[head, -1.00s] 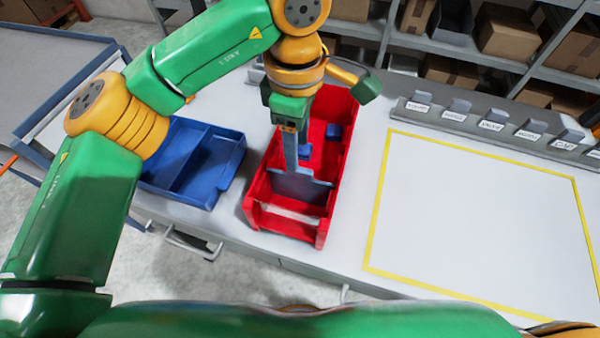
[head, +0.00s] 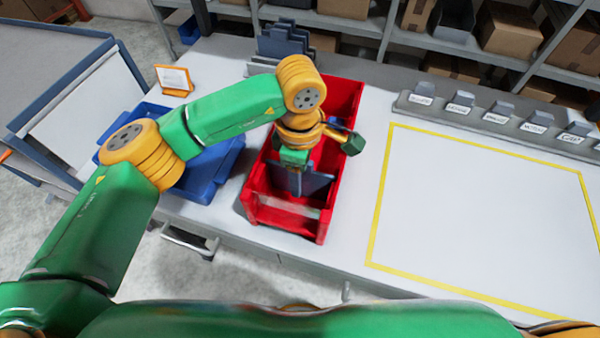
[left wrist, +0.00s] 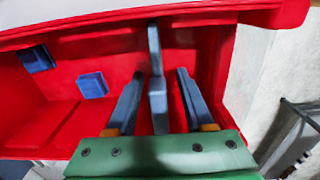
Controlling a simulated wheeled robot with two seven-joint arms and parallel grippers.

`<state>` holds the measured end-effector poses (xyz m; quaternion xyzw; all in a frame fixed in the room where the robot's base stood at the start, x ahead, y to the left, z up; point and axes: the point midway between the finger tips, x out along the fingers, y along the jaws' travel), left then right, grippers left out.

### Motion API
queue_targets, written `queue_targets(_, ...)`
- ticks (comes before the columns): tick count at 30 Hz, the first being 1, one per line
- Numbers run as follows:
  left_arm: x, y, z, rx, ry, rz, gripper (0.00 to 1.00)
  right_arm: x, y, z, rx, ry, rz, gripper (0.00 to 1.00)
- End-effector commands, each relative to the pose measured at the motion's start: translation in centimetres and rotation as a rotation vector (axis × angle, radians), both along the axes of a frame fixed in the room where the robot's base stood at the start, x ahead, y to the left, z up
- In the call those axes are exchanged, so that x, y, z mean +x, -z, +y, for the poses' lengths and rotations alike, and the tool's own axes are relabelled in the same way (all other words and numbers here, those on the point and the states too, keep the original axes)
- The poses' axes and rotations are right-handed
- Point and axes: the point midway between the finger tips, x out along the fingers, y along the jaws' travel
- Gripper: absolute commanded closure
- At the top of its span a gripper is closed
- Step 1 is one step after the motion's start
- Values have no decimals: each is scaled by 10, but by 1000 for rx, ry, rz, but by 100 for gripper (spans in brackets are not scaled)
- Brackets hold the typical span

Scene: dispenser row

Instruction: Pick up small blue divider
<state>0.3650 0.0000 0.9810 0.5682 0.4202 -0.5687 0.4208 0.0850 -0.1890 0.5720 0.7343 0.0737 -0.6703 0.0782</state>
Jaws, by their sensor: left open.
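A blue-grey divider (head: 318,186) stands upright across the front part of the red bin (head: 322,229). In the left wrist view the divider (left wrist: 155,62) is seen nearly edge-on. My left gripper (head: 296,183) is lowered into the bin at the divider. In the left wrist view its two fingers (left wrist: 157,84) are open, one on each side of the divider, with a visible gap on both sides. The gripper and wrist hide part of the divider in the head view. My right gripper is not in view.
Two small blue blocks (left wrist: 93,85) lie in the red bin. A blue tray (head: 205,180) is left of it, partly behind my arm. A rack of grey-blue dividers (head: 285,42) stands behind. The yellow-outlined area (head: 485,220) on the right is empty.

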Motion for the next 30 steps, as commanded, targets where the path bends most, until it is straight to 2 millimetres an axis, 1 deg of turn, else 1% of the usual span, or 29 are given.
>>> queue_targets(2, 0, 0, 0, 0, 0, 0, 48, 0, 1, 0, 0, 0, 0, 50)
queue_targets(3, 0, 0, 0, 0, 0, 0, 50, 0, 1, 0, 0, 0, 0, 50)
queue_targets(5, 0, 0, 0, 1, 0, 0, 66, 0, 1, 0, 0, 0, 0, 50)
queue_targets(6, 0, 0, 0, 1, 0, 0, 77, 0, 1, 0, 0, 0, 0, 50)
queue_targets(9, 0, 0, 0, 1, 0, 0, 100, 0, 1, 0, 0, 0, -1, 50)
queue_targets(19, 0, 0, 0, 1, 0, 0, 100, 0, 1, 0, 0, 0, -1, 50)
queue_targets(22, 1, -5, 0, 1, -1, -2, 100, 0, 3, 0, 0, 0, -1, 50)
queue_targets(26, 1, -24, 0, 0, -1, -4, 100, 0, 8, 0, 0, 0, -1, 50)
queue_targets(30, 1, -59, 0, -1, -1, -6, 100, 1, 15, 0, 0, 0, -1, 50)
